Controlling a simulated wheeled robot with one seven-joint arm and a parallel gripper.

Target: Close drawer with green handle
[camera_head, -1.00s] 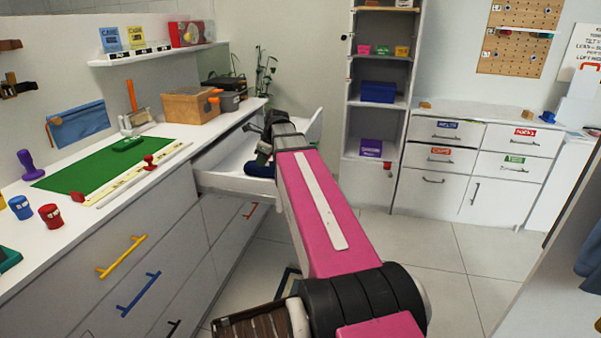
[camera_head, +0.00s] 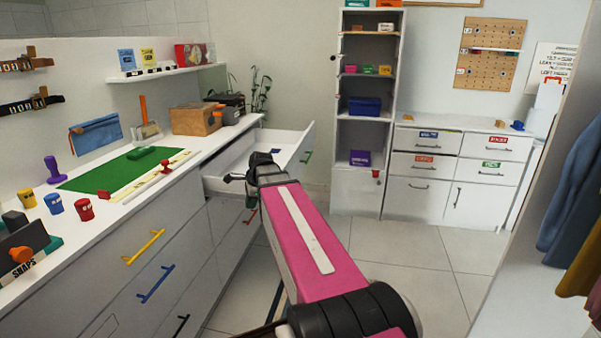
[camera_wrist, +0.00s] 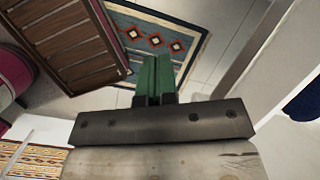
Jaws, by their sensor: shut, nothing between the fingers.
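The drawer with the green handle (camera_head: 306,157) is pulled out from the far end of the left cabinet, and its white front (camera_head: 297,144) stands well away from the cabinet. A small blue item lies inside it. My gripper (camera_wrist: 153,78) shows in the wrist view with its green fingers together and nothing between them, over the floor. In the head view my pink arm reaches toward the open drawer and covers part of its near side; I cannot make out the fingertips there. The green handle cannot be made out in the wrist view.
The left cabinet also has closed drawers with yellow (camera_head: 144,247), blue (camera_head: 156,284) and black handles. A tall shelf (camera_head: 355,194) and a low drawer unit (camera_head: 420,189) stand at the back. Clothes (camera_head: 574,195) hang at the right. Tiled floor (camera_head: 400,253) is clear between them.

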